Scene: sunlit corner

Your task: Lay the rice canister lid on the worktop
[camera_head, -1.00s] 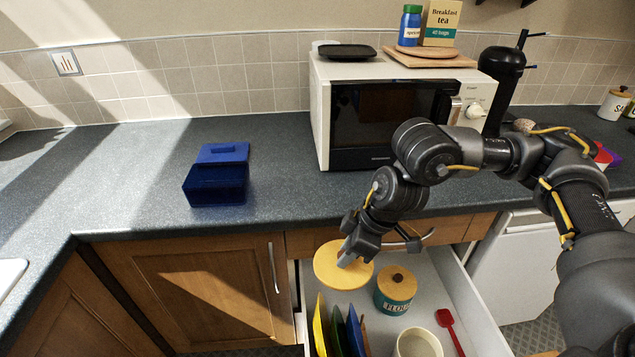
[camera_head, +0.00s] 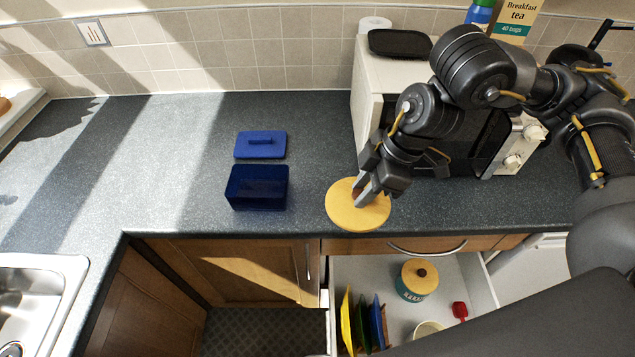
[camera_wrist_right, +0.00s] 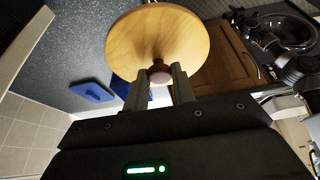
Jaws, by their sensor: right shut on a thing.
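The rice canister lid is a round, pale wooden disc (camera_head: 349,216) with a small knob. It is over the front part of the dark worktop (camera_head: 190,200), left of the microwave; I cannot tell whether it touches the surface. My right gripper (camera_head: 362,190) is shut on the lid's knob from above. The right wrist view shows the lid (camera_wrist_right: 150,40) beyond the fingers (camera_wrist_right: 159,82), with the knob between them. My left gripper is not in view. An open cream canister (camera_head: 428,328) stands in the drawer, partly hidden by my arm; its label does not show.
A dark blue open box (camera_head: 257,188) and its blue lid (camera_head: 260,145) are left of the canister lid. The microwave (camera_head: 368,85) stands close on the right. Below, the open drawer (camera_head: 470,270) holds a lidded teal canister (camera_head: 417,281) and upright plates (camera_head: 362,325).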

